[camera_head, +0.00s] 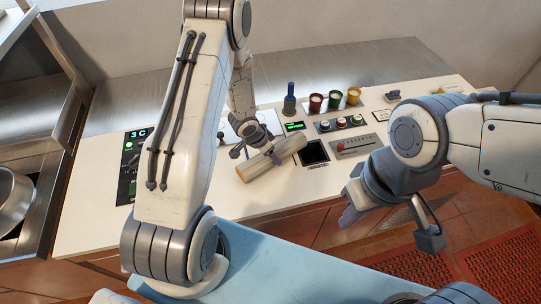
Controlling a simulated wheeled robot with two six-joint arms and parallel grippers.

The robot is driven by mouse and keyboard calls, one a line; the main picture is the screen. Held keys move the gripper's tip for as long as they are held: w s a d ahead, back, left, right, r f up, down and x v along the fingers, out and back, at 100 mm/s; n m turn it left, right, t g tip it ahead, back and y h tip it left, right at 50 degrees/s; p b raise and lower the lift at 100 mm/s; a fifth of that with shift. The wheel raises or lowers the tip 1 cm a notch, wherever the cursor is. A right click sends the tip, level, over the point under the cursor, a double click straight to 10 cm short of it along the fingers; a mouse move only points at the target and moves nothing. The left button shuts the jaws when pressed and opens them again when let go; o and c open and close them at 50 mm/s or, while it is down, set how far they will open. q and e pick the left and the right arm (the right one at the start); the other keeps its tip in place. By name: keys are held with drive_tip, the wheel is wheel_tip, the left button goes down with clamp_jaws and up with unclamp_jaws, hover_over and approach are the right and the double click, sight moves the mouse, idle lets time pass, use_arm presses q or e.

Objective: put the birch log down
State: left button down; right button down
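The birch log (290,148), a pale short cylinder, lies at a slant over the white counter panel, just left of the dark square opening. I cannot tell whether it rests on the panel or hangs slightly above it. My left gripper (255,154) is at the log's left half. One finger shows beside its far side and the other overlaps the log; how tightly they close on it is unclear. My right gripper (391,224) hangs at the right, in front of the counter edge, with its fingers apart and nothing between them.
The panel (95,205) carries a blue-handled item (290,100), several coloured cups (335,99), knobs (341,123), a slider (355,145) and the square opening (314,152). A metal pot (12,195) stands at far left. Bare panel lies in front of the log.

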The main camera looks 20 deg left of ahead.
use_arm(q)
drive_tip(key=shift+f, duration=0.55)
drive_tip(key=shift+f, duration=0.25)
unclamp_jaws()
drive_tip(key=shift+r, duration=0.1)
